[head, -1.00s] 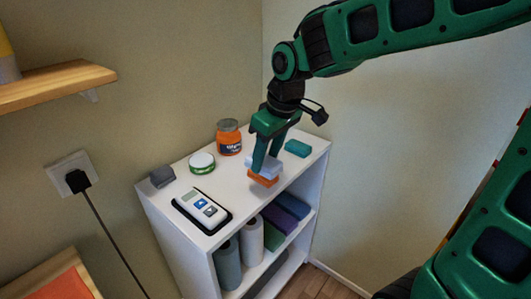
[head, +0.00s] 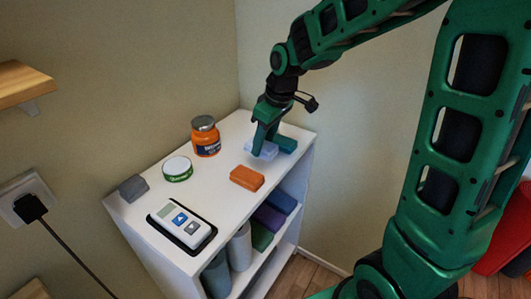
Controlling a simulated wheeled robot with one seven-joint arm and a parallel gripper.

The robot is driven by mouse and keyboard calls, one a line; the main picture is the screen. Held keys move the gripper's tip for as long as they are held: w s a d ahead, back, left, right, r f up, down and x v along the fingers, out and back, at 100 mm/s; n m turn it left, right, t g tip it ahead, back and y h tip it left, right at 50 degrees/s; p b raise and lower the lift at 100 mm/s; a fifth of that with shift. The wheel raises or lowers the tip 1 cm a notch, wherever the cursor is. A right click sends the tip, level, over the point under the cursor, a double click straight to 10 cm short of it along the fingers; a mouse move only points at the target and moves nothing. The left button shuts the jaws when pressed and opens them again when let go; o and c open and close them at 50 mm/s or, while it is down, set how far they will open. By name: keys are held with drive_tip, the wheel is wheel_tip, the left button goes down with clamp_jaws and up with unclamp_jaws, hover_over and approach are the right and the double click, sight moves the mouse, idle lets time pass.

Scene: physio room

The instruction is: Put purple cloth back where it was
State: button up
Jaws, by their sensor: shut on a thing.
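The pale purple cloth (head: 262,150), a small folded block, is between the fingers of my gripper (head: 266,141). My gripper is shut on it, low over the back right of the white shelf unit's top (head: 222,150). I cannot tell whether the cloth touches the top. The fingers hide part of it. An orange folded block (head: 247,178) lies in front and to the left of it, apart. A teal folded block (head: 286,144) lies just right of it, partly behind the fingers.
An orange jar (head: 206,137), a round green-and-white tin (head: 177,169), a grey block (head: 133,187) and a white device on a black tray (head: 181,225) stand on the top. Rolls and folded towels (head: 268,218) fill the shelf below. A wall plug (head: 29,207) is at left.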

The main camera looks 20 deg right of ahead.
drive_tip(key=shift+w+d+f, duration=0.45)
drive_tip(key=shift+d+f, duration=0.25)
drive_tip(key=shift+d, duration=0.1)
drive_tip(key=shift+f, duration=1.8)
drive_tip(key=shift+f, duration=0.1)
drive_tip(key=o, duration=0.9)
drive_tip(key=v, duration=1.2)
drive_tip(key=s+d+f+m+g, duration=0.1)
drive_tip(key=s+d+m, duration=0.3)
drive_tip(key=s, duration=0.5)
drive_tip(key=s+d+f+m+h, duration=0.1)
drive_tip(key=s+d+m, duration=0.4)
drive_tip(key=s, duration=0.5)
drive_tip(key=s+d+f+m+g, duration=0.1)
drive_tip(key=s+d+m, duration=0.3)
drive_tip(key=s, duration=0.5)
drive_tip(key=shift+s+d+f+m+g+h, duration=0.2)
drive_tip(key=shift+d+f+m+g+h, duration=0.1)
drive_tip(key=shift+d+f, duration=0.55)
